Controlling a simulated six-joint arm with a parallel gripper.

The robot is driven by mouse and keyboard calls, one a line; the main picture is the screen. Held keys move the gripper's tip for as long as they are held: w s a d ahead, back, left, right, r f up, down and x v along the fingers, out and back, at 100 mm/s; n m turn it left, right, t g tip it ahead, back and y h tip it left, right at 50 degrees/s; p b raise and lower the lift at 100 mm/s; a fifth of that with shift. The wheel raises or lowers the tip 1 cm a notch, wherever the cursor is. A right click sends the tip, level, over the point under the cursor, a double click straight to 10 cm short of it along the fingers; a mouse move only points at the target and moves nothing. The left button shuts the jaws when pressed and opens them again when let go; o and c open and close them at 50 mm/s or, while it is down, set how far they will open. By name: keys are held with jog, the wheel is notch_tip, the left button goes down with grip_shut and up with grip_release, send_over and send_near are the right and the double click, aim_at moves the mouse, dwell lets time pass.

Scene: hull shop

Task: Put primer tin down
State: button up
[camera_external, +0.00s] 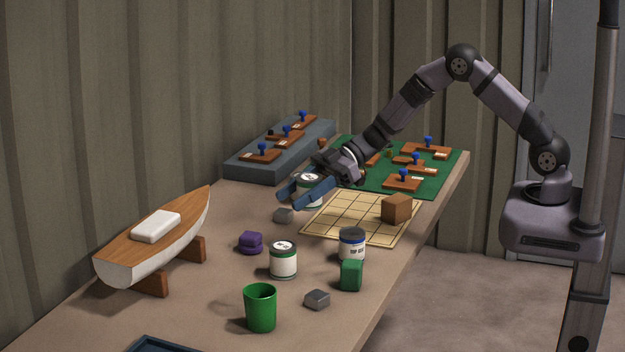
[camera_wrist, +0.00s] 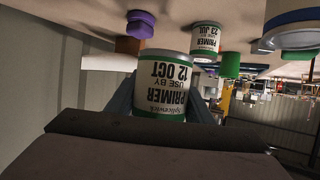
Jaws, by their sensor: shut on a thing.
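My gripper (camera_external: 306,193) is shut on a white primer tin (camera_external: 310,187) with green bands, near the back of the table. In the wrist view the same tin (camera_wrist: 163,85) appears upside down between the fingers, its label reading "PRIMER, USE BY 12 OCT". I cannot tell whether its base touches the table. A second primer tin (camera_wrist: 207,40), marked "23 JUL", stands apart from it; it also shows in the external view (camera_external: 283,260). A tin with a blue band (camera_external: 352,245) stands to the right of that one.
A gridded mat (camera_external: 340,222) bears a brown block (camera_external: 396,208). A model hull (camera_external: 155,245) is left; a green board (camera_external: 448,182) and grey rack (camera_external: 240,166) are behind.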

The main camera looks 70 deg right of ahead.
jog(key=shift+f+p, duration=0.55)
jog(key=shift+f, duration=4.4)
jog(key=shift+f, duration=0.1)
jog(key=shift+f, duration=0.15)
jog(key=o, duration=1.4)
